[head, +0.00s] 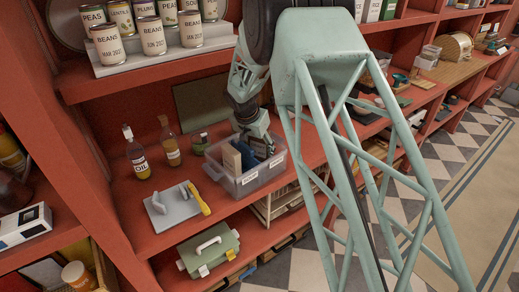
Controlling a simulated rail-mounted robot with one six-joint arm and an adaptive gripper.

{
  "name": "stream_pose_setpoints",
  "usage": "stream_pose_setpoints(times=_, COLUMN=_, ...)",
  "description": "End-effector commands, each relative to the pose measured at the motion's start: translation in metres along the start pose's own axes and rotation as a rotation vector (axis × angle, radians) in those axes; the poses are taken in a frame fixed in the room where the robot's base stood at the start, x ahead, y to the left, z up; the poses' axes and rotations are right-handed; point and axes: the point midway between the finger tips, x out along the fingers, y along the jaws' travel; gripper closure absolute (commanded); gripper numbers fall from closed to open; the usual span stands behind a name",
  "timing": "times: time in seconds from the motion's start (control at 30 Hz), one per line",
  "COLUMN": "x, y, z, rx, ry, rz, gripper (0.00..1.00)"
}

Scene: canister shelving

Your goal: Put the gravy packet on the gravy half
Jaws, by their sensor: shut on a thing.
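A clear plastic bin (232,184) stands on the middle red shelf, with two small white labels on its front, too small to read for certain. A tan packet (232,160) and a blue-grey packet (246,154) stand upright in its left part. My gripper (263,148) points down into the right part of the bin, its fingers low between the walls. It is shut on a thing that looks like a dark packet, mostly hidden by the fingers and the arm. I cannot read which packet is gravy or whether the held one touches the bin floor.
An oil bottle (136,155), a second bottle (169,142) and a small jar (200,143) stand left of and behind the bin. A grey board with a yellow-handled tool (198,199) lies at front left. Cans (152,37) crowd the shelf above. A green case (208,249) sits below.

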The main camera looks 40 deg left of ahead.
Motion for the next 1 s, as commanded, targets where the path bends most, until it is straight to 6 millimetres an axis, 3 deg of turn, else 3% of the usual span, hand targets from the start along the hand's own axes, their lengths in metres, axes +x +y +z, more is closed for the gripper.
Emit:
stream_pose_setpoints(times=0.23, x=0.0034, y=0.0000, z=0.0014, rx=0.000, ry=0.000, rz=0.000, gripper=0.60)
stream_pose_setpoints(times=0.27, x=0.0031, y=0.0001, z=0.0014, rx=0.000, ry=0.000, rz=0.000, gripper=0.48)
stream_pose_setpoints(times=0.4, x=0.0025, y=0.0001, z=0.0011, rx=0.000, ry=0.000, rz=0.000, gripper=0.36)
stream_pose_setpoints(times=1.0, x=-0.0027, y=-0.0003, z=-0.0007, rx=0.000, ry=0.000, rz=-0.001, gripper=0.36)
